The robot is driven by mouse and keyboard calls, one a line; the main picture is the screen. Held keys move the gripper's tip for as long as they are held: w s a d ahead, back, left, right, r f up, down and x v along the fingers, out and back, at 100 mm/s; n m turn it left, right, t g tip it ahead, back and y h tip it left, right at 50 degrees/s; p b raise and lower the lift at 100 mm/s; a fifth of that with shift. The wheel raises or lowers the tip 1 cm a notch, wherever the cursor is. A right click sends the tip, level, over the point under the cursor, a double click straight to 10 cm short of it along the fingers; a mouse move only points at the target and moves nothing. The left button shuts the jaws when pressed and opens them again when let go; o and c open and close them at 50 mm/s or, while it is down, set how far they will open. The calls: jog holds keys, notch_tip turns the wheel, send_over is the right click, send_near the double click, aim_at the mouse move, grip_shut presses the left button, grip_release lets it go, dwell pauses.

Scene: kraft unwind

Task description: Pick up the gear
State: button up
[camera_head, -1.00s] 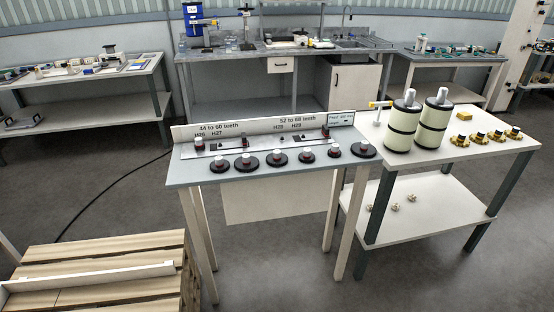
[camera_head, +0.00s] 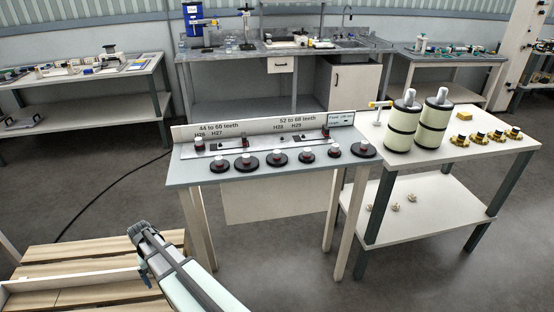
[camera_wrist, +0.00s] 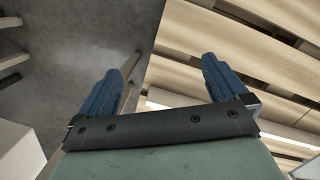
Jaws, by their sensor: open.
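My gripper (camera_head: 140,255) is at the lower left of the head view, over the pallet and well away from the gears. In the wrist view my gripper (camera_wrist: 160,85) shows two blue fingers spread apart with nothing between them. No gear shows in the wrist view.
The table (camera_head: 186,178) carries a backboard (camera_head: 260,128) labelled with tooth ranges. A wooden pallet (camera_head: 85,250) with a white rail lies at lower left. A side table (camera_head: 400,165) at right holds two cream rolls (camera_head: 432,125) and several brass parts (camera_head: 460,140). Floor is open between.

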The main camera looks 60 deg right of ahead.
jog(key=w+d+r+m+t, duration=0.1)
jog(key=w+d+r, duration=0.4)
jog(key=r, duration=0.6)
jog(key=w+d+r+m+t+h, duration=0.1)
jog(key=w+d+r, duration=0.4)
jog(key=r, duration=0.6)
jog(key=w+d+r+m+t, duration=0.15)
jog(key=w+d+r, duration=0.35)
jog(key=r, duration=0.6)
jog(key=shift+m, duration=0.85)
jog(key=s+d+r, duration=0.1)
jog(key=d, duration=0.2)
jog(key=s+d+r, duration=0.1)
jog(key=d, duration=0.1)
jog(key=s+d+r, duration=0.1)
jog(key=s+d, duration=0.1)
jog(key=d, duration=0.1)
jog(key=shift+d, duration=0.35)
jog(key=s+d+r+m, duration=0.4)
jog(key=s+d, duration=0.6)
jog(key=d, duration=0.2)
notch_tip(320, 180, up, 4)
jog(key=m+g, duration=0.2)
jog(key=m, duration=0.4)
send_over(277, 151)
jog(key=shift+y, duration=0.4)
notch_tip(277, 151, down, 8)
jog(key=shift+w+d+r, duration=0.1)
jog(key=shift+d, duration=0.05)
jog(key=shift+f, duration=2.65)
